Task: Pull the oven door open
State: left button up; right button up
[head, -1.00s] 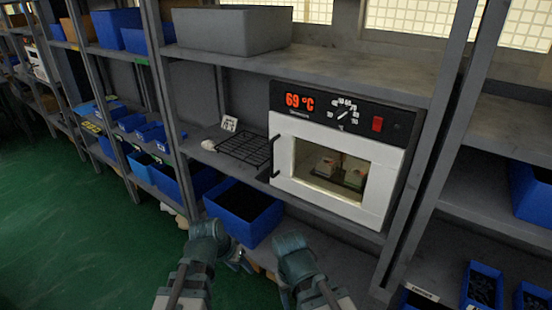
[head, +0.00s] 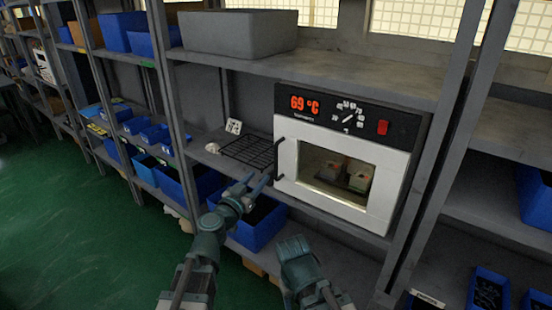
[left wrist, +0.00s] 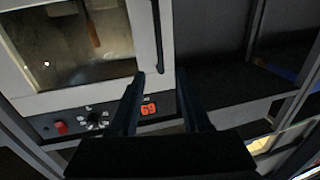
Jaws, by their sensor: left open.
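The white oven (head: 400,175) stands on the middle shelf with a black top panel reading 69 °C. Its door (head: 300,190) looks shut; its window shows small blocks inside. The dark vertical handle (head: 278,158) is on the door's left edge. My left gripper (head: 258,180) is open and empty, below and left of the handle. In the left wrist view the picture is upside down: the handle (left wrist: 158,35) lies beyond the open fingers (left wrist: 160,85), apart from them. Of my right arm only a link shows at the bottom; its gripper is hidden.
A blue bin (head: 262,235) is below, behind my left gripper. Shelf posts (head: 430,200) stand right of the oven. The green floor is clear at left.

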pick_arm(q)
jog(key=shift+w, duration=0.1)
send_over(276, 177)
jog(key=shift+w, duration=0.4)
grip_shut()
dwell(0.4)
dwell(1.1)
